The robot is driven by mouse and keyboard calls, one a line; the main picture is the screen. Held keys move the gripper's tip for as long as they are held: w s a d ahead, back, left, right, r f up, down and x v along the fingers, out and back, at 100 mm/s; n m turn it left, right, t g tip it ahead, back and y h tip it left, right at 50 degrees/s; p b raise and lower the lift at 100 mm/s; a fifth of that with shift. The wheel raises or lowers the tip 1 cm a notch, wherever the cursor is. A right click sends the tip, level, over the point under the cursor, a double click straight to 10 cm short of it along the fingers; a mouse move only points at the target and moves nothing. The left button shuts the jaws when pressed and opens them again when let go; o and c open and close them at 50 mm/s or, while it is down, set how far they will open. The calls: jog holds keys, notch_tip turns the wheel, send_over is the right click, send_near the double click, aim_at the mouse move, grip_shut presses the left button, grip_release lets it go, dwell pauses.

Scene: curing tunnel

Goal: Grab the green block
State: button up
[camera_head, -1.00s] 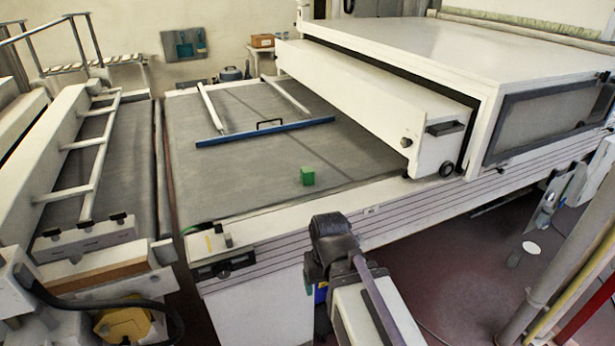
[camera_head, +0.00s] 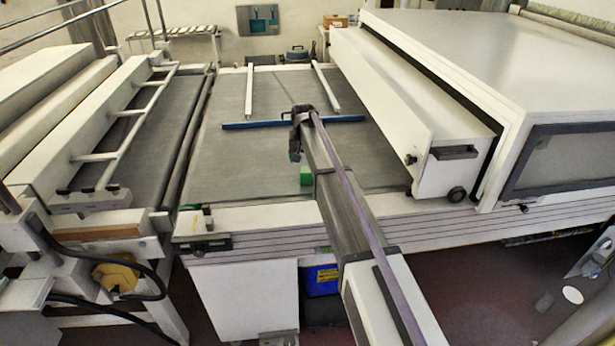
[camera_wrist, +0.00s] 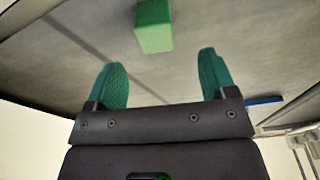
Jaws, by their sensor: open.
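The green block (camera_head: 307,176) sits on the grey belt surface (camera_head: 250,160), near its front edge. In the head view my arm partly covers the block's right side. In the wrist view the green block (camera_wrist: 154,27) is near the top, past the fingertips and roughly midway between them. My gripper (camera_wrist: 165,75) has two green fingers spread apart with nothing between them. In the head view the wrist end of my arm (camera_head: 301,125) is over the belt, beyond the block; the fingers are hard to make out there.
A blue bar (camera_head: 245,125) lies across the belt, with two white rails (camera_head: 249,92) running back from it. The white tunnel housing (camera_head: 450,60) with its long white cover (camera_head: 400,110) stands to the right. A second belt (camera_head: 160,130) with a ladder-like frame is on the left.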

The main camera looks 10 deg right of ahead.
aim_at(306, 175)
jog(key=f+b, duration=0.3)
jog(key=w+f+b, duration=0.1)
jog(key=f+b, duration=0.2)
jog(key=f, duration=0.1)
jog(key=d+f+b, duration=0.1)
jog(key=f+b, duration=0.2)
jog(key=shift+w+f+b, duration=0.3)
jog(key=shift+f+b, duration=0.05)
jog(key=shift+r, duration=0.3)
jog(key=c, duration=1)
jog(key=shift+p, duration=0.35)
